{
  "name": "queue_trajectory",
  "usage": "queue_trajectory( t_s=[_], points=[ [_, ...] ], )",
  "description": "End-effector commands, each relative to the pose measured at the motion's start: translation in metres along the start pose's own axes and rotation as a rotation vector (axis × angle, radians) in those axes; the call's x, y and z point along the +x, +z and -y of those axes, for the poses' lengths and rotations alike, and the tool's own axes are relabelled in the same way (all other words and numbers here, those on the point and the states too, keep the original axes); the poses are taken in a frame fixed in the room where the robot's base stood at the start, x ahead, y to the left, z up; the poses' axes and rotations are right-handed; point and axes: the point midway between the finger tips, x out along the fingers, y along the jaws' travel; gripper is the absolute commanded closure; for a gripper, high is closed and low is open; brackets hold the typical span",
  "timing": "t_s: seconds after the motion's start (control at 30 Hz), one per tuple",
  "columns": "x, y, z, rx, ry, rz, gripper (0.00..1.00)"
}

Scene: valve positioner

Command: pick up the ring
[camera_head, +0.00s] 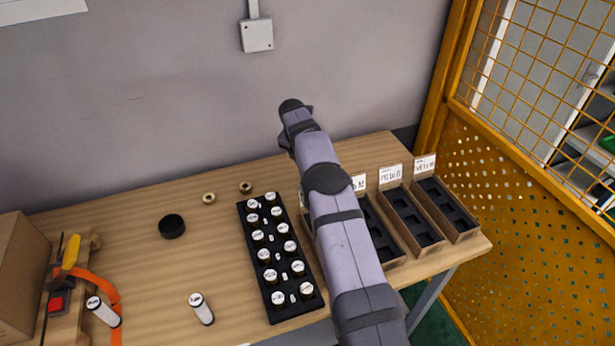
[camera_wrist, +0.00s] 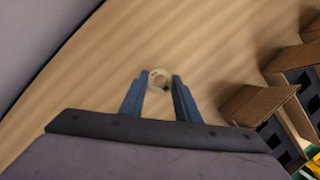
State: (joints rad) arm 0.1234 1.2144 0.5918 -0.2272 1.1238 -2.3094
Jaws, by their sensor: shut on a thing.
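A small pale, brass-coloured ring (camera_wrist: 159,79) sits between the two blue-grey fingertips of my gripper (camera_wrist: 160,80) in the wrist view. The fingers are shut on it from both sides, and the wood table shows behind it. I cannot tell from this view how high it is above the table. In the head view my own arm hides the gripper and the held ring. Two other small rings lie on the table there: a pale one (camera_head: 209,198) and a darker brass one (camera_head: 246,188).
A black tray (camera_head: 283,318) with several white-capped vials stands left of my arm. Labelled bins (camera_head: 436,249) stand to its right. A black round puck (camera_head: 172,226) and two white-topped cylinders lie left. The back wall and yellow mesh fence (camera_head: 520,200) bound the table.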

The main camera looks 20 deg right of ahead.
Motion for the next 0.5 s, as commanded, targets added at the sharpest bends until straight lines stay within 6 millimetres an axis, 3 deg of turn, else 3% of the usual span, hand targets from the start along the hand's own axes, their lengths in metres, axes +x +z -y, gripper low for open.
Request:
queue_trajectory(
  t_s=[0.27, 0.5],
  points=[
    [-0.045, 0.015, -0.001, 0.001, 0.003, 0.003, 0.97],
    [-0.061, 0.019, 0.0, 0.001, 0.002, 0.001, 0.97]
  ],
)
